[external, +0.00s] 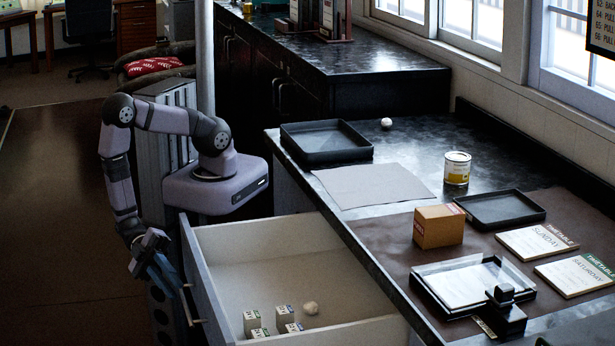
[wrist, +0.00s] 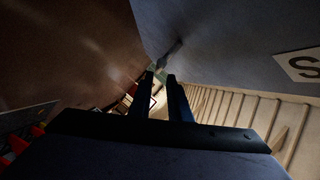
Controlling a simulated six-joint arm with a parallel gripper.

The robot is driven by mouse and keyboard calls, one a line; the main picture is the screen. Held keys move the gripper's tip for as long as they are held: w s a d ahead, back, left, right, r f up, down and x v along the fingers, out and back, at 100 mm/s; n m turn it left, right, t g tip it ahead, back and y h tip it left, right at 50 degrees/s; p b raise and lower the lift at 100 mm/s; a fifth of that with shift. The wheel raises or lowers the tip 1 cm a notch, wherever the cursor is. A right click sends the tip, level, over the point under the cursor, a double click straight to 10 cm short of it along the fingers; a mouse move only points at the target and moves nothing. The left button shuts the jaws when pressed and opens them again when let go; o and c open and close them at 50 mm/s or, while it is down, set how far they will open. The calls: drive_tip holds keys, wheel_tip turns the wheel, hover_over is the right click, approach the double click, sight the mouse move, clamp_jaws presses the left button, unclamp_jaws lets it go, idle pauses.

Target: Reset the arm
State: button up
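My arm reaches out to the left of its base and bends down outside the open drawer (external: 210,285). My gripper (external: 165,278) hangs low beside the drawer's front panel, close to its handle (external: 191,306). I cannot tell whether it touches the handle. In the wrist view the two dark fingers (wrist: 161,76) stand a little apart, with a narrow gap and nothing clearly held between them. Their tips are dark and hard to make out.
The counter above holds a black tray (external: 325,155), an orange-brown box (external: 438,226), a can (external: 457,168) and timetable booklets (external: 536,242). Open floor (external: 60,220) lies left.

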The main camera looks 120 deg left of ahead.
drive_tip(key=w+d+r+m+p, duration=0.1)
drive_tip(key=w+d+r+p, duration=0.1)
drive_tip(key=w+d+r, duration=0.45)
drive_tip(key=w+a+r+n+g+p, duration=0.1)
drive_tip(key=w+r+n, duration=0.15)
drive_tip(key=w, duration=0.35)
drive_tip(key=w+a+r+n+g+p, duration=0.1)
drive_tip(key=w+a+r+g, duration=0.15)
drive_tip(key=w, duration=0.45)
drive_tip(key=w+a+r+n+g+y+p, duration=0.2)
drive_tip(key=a+n+g+y, duration=0.45)
drive_tip(key=a, duration=1.35)
drive_tip(key=s+a+n+g, duration=0.2)
drive_tip(key=s+a+n, duration=0.2)
drive_tip(key=a, duration=0.5)
drive_tip(key=s+a+r+n+g+p, duration=0.1)
drive_tip(key=s+a+n+g, duration=0.1)
drive_tip(key=s+a+n, duration=0.2)
drive_tip(key=s+a, duration=0.3)
drive_tip(key=a, duration=0.3)
drive_tip(key=shift+s+a+r+p, duration=0.2)
drive_tip(key=shift+a+r+p, duration=0.05)
drive_tip(key=shift+a+p, duration=0.05)
